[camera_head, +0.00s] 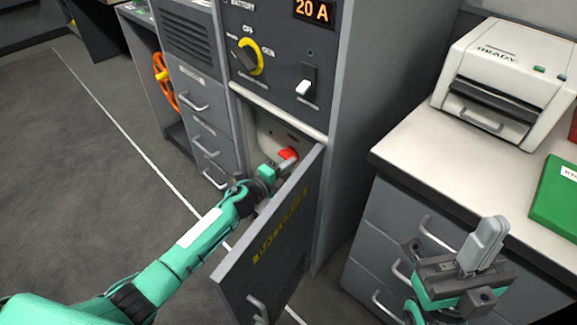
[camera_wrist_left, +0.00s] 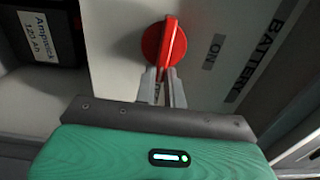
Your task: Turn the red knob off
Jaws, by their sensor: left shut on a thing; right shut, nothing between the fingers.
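The red knob (camera_head: 288,153) sits on a pale panel inside the open lower compartment of the grey cabinet. In the left wrist view the red knob (camera_wrist_left: 164,43) shows a raised grip bar, and the label "ON" is on the panel to its right. My left gripper (camera_head: 277,164) reaches into the compartment. In the left wrist view its fingers (camera_wrist_left: 162,78) are shut on the lower end of the knob's bar. My right gripper (camera_head: 484,245) is shut and empty, in front of the drawers at the right.
The open cabinet door (camera_head: 268,243) stands close to the right of my left arm. A "BATTERY" label (camera_wrist_left: 262,58) is on the panel, and a black battery box (camera_wrist_left: 50,38) is at its left. A counter (camera_head: 425,150) holds a white printer (camera_head: 510,75) and a green binder (camera_head: 558,198).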

